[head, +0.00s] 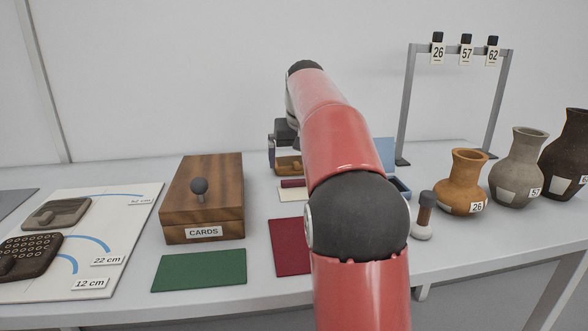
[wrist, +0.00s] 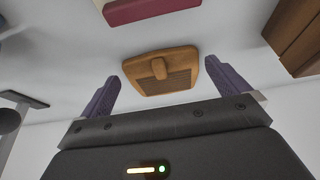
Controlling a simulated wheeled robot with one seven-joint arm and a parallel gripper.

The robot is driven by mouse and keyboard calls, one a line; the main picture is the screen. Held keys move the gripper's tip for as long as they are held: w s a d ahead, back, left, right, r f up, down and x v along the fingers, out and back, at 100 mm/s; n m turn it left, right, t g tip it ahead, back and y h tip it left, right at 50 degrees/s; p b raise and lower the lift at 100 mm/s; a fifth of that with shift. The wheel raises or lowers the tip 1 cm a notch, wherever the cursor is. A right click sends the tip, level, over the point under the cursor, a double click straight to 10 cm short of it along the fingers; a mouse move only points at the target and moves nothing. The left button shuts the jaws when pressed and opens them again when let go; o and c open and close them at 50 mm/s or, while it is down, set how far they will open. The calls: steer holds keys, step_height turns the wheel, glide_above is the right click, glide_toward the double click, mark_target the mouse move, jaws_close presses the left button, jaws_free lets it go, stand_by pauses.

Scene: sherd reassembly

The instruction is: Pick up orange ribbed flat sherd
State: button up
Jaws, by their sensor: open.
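The orange ribbed flat sherd (wrist: 150,85) lies on the pale table in the wrist view, with a raised knob on its upper face and ribbing below the knob. My gripper (wrist: 163,72) is open, its two purple fingers on either side of the sherd in that view. The jaws are empty, and I cannot tell how far above the sherd the fingertips are. In the head view a part of the sherd (head: 288,168) shows below my gripper, and my arm hides much of that area.
The wooden CARDS box (head: 203,200) stands left of my arm. A white board (head: 110,235) holding dark sherds lies farther left. A green mat (head: 199,271) and a red mat (head: 288,247) lie in front. The pestle-like tool (head: 424,215) and several vases, including the orange one (head: 462,183), stand right.

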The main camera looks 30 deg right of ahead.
steer(key=shift+x, duration=0.9)
steer(key=c, duration=0.7)
steer(key=shift+r, duration=0.1)
steer(key=shift+r+p, duration=4.45)
steer(key=shift+r, duration=5.45)
